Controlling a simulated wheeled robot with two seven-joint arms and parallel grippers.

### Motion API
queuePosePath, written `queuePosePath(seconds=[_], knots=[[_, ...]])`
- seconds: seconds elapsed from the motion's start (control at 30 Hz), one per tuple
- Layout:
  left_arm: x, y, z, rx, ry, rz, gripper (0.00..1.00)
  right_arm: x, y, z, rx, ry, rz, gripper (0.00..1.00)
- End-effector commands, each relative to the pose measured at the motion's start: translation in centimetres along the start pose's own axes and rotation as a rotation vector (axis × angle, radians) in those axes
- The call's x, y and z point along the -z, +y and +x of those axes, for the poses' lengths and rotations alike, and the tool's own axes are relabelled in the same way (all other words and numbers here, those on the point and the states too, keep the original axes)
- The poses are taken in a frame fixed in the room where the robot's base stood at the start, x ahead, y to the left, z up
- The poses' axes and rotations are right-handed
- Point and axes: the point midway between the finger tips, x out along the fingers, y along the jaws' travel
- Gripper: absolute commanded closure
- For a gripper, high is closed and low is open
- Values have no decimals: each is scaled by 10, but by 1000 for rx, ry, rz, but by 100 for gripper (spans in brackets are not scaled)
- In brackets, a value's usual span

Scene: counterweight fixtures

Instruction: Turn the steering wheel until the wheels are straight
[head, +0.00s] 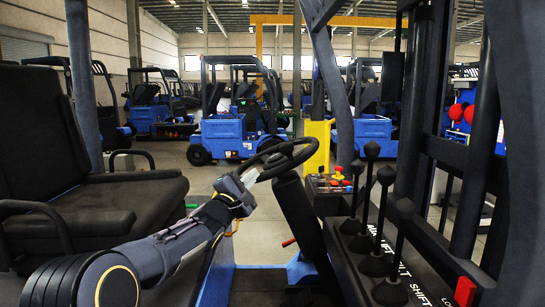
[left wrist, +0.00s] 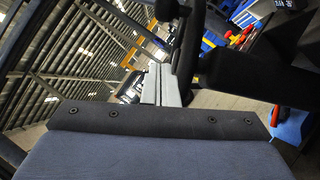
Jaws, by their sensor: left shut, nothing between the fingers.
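The black steering wheel (head: 294,158) stands tilted on its dark column in the middle of the head view. Its black rim (left wrist: 190,45) also shows upright in the left wrist view. My left gripper (head: 249,179) is at the near left edge of the rim. Its pale grey fingers (left wrist: 161,86) are shut together with nothing between them, right beside the rim; I cannot tell whether they touch it. The wheels of this truck are out of sight, so their angle does not show. My right gripper is not in view.
Several black levers (head: 378,205) rise from the panel to the right of the column. A black seat (head: 75,180) is at the left. A dark mast (head: 470,140) stands at the right. Blue forklifts (head: 235,125) are parked behind. Free room is tight around the wheel.

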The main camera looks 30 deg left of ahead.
Motion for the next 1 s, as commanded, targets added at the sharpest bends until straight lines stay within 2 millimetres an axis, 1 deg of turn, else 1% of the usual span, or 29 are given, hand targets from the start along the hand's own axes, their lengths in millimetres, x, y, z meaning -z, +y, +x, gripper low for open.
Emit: queuePosePath(seconds=[0.03,0.2,0.27,0.3,0.4,0.6,1.0], knots=[[-2,1,14,3,-1,1,100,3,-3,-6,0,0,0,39],[-2,2,51,3,-1,3,100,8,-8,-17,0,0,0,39],[-2,1,62,4,0,4,100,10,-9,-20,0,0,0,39],[-8,1,67,2,-4,2,100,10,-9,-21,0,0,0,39],[-18,1,76,2,-2,3,100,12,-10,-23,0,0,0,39],[-28,0,86,1,0,3,100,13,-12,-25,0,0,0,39],[-29,0,87,1,1,3,100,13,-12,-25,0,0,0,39]])
